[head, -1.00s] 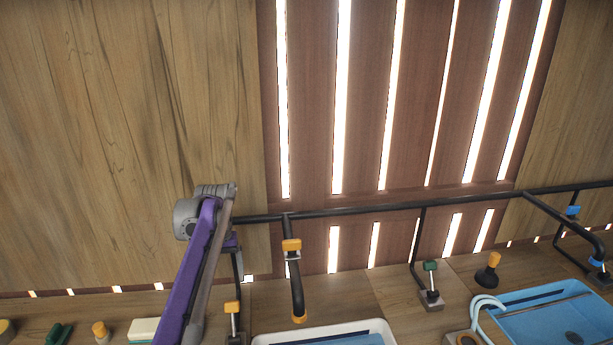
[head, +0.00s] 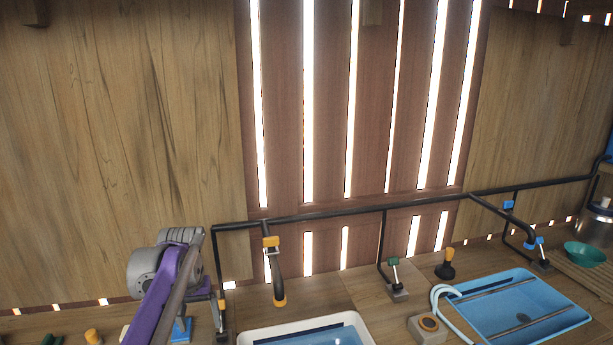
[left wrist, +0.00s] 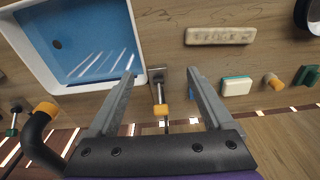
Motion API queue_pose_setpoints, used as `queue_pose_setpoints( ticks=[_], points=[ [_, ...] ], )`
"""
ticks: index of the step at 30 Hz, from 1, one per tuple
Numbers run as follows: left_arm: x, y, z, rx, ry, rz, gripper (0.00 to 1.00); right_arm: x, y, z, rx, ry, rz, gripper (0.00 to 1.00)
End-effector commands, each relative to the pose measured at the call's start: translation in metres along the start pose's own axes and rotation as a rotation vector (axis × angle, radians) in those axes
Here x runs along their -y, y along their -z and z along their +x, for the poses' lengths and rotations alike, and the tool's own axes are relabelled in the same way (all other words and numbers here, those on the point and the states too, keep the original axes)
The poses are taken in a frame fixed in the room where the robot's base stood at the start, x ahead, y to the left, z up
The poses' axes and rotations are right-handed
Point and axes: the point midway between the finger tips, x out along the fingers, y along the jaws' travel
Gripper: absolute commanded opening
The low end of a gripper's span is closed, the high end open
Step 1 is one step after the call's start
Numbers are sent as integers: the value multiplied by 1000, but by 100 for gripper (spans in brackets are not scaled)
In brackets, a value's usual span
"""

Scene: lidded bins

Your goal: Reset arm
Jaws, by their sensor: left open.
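My left arm (head: 165,275), purple and grey, rises at the lower left of the head view, its grey joint in front of the wooden wall. My left gripper (left wrist: 162,72) shows in the left wrist view with its two grey fingers wide apart and nothing between them. A small tap-like fitting with an orange tip (left wrist: 161,107) on the counter appears between the fingers, apparently beyond them; contact cannot be told. My right gripper is in neither view.
A white-rimmed blue basin (head: 355,320) and a blue tray (head: 540,325) sit in the wooden counter. A black pipe (head: 340,211) runs along the wall above. A green bowl (head: 585,254) stands far right. A sponge (left wrist: 236,86) lies on the counter.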

Motion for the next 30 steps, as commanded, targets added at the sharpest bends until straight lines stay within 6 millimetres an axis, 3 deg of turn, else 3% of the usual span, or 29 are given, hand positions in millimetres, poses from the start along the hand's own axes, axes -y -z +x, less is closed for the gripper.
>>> queue_pose_setpoints(
  ticks=[5, 10, 18, 21, 25, 30],
  points=[
    [-9, -58, -7, -77, -9, 43, 85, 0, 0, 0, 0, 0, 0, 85],
    [-14, -124, 2, -163, -19, 87, 85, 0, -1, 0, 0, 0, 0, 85],
    [-13, -235, 46, -297, -37, 156, 85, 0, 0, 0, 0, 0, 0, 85],
    [-12, -266, 66, -338, -43, 175, 85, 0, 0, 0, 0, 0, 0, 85],
    [-10, -292, 86, -372, -48, 192, 85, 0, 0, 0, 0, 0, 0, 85],
    [-9, -304, 95, -389, -51, 200, 85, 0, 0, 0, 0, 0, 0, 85]
  ],
)
